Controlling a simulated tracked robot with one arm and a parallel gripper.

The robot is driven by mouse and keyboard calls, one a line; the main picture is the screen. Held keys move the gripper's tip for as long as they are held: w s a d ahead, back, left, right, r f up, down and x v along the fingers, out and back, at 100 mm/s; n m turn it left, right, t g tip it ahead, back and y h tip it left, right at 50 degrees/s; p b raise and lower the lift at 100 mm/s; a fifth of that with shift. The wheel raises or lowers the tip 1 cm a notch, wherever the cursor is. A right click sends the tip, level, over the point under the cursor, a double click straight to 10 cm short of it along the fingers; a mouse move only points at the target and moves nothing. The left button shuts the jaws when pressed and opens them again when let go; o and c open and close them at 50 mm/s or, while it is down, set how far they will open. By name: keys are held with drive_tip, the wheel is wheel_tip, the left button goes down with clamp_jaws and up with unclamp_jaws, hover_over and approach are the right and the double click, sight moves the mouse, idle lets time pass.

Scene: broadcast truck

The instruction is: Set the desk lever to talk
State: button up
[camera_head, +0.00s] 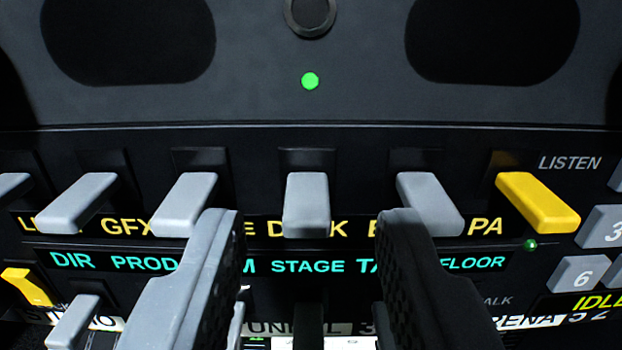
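The desk lever (307,205) is a grey paddle in the middle of the upper row. It covers the middle of its yellow label, of which "D" and "K" show on either side. It stands out toward the camera, and its top is level with the neighbouring grey levers. My gripper (311,222) is open, with one finger to the left of the desk lever and one to the right. There is a clear gap on both sides, and nothing is held. A partly hidden "ALK" marking (497,300) shows at lower right, and "LISTEN" (569,163) at upper right.
Grey levers labelled GFX (76,204) and others flank it; the nearest (184,205) and (430,204) sit close to my fingers. A yellow PA lever (538,203) is at right. Number keys (578,273) line the right edge. A green light (310,81) glows above.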

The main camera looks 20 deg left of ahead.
drive_tip(key=shift+x, duration=0.8)
drive_tip(key=shift+w+a+p, duration=0.1)
drive_tip(key=shift+w+p, duration=0.1)
drive_tip(key=shift+p, duration=0.1)
drive_tip(key=shift+f, duration=0.1)
clamp_jaws()
